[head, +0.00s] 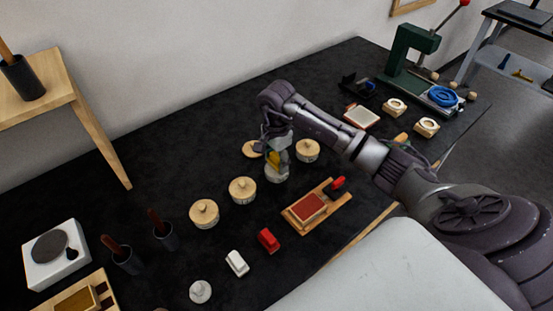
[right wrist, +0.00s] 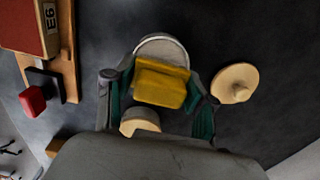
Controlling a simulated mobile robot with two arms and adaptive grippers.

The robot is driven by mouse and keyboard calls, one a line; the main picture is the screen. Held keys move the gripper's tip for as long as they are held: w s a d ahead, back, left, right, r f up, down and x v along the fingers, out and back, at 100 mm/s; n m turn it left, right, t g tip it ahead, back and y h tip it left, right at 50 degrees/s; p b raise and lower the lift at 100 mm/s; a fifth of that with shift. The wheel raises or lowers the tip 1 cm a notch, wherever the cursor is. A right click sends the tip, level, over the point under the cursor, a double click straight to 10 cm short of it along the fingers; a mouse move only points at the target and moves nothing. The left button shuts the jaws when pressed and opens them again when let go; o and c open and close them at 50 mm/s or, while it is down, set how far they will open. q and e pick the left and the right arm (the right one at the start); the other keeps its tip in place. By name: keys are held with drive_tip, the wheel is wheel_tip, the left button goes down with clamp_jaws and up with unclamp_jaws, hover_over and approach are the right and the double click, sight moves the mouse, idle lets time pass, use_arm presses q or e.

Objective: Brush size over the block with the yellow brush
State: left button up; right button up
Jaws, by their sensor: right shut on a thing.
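My right gripper (head: 277,152) is shut on the yellow brush (right wrist: 162,82). In the head view the brush (head: 273,158) shows as a small yellow patch between the fingers. It is over an open round pot (head: 274,176), whose pale rim (right wrist: 160,42) shows behind the brush in the right wrist view. I cannot tell whether the brush touches inside the pot. The red-topped block (head: 307,208) sits on a wooden board to the right and nearer. Its side, marked E6, shows in the wrist view (right wrist: 28,28). My left gripper is not in view.
A loose wooden lid (head: 252,149) lies beside the open pot. Lidded pots (head: 204,213) (head: 242,190) (head: 308,150) stand around. A red-handled tool (head: 337,187) is beside the block. Red (head: 268,240) and white (head: 237,263) small items lie in front. A green press (head: 410,60) stands at the back right.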

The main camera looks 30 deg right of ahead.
sight(276, 155)
drive_tip(key=shift+f+b, duration=0.45)
drive_tip(key=shift+f, duration=0.1)
idle(0.6)
drive_tip(key=shift+s, duration=0.1)
idle(1.4)
drive_tip(key=shift+r, duration=0.1)
drive_tip(key=shift+r+p, duration=1.55)
drive_tip(key=shift+r, duration=1.85)
